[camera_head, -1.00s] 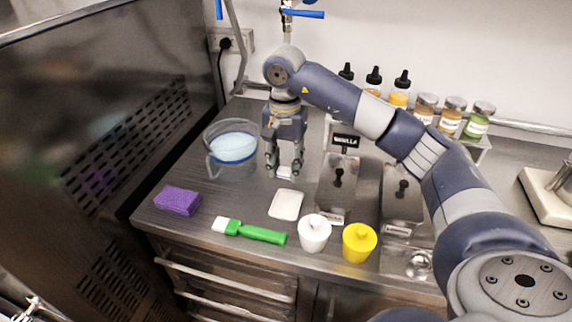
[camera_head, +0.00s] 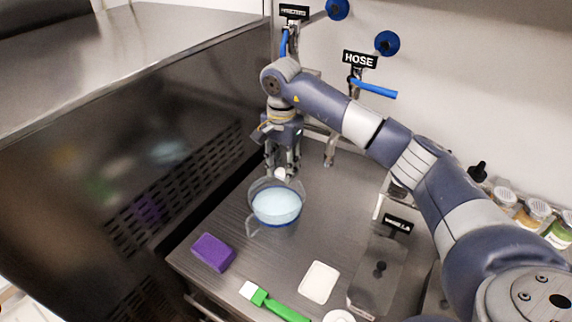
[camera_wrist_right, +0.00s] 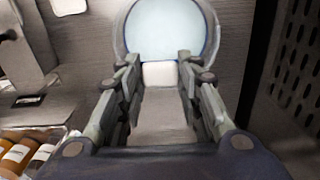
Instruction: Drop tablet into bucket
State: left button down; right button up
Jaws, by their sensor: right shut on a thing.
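The bucket (camera_head: 281,229) is a clear container with a handle, holding light blue liquid, and stands on the steel counter. It also shows at the top of the wrist view (camera_wrist_right: 213,30). My right gripper (camera_head: 281,169) points down at the bucket's far rim. Its fingers are shut on a small white tablet (camera_wrist_right: 159,74), which shows between the fingertips in front of the bucket in the wrist view. In the head view the tablet (camera_head: 281,174) is a small white spot at the rim. Whether it is over the opening is hard to tell. My left gripper is out of view.
A purple sponge (camera_head: 213,252), a green brush (camera_head: 279,307) and a white square piece (camera_head: 319,282) lie on the counter in front. A "VANILLA" container (camera_head: 374,275) stands right of the bucket. Jars (camera_head: 533,213) line the back right. A steel freezer (camera_head: 120,150) borders the left.

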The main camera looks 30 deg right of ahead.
jog(key=shift+a+f, duration=0.1)
jog(key=shift+f, duration=0.5)
notch_tip(320, 180, down, 4)
jog(key=shift+f+b, duration=0.1)
jog(key=shift+b, duration=1.15)
jog(key=o, duration=1)
jog(key=shift+c, duration=0.2)
notch_tip(320, 180, up, 12)
send_over(283, 171)
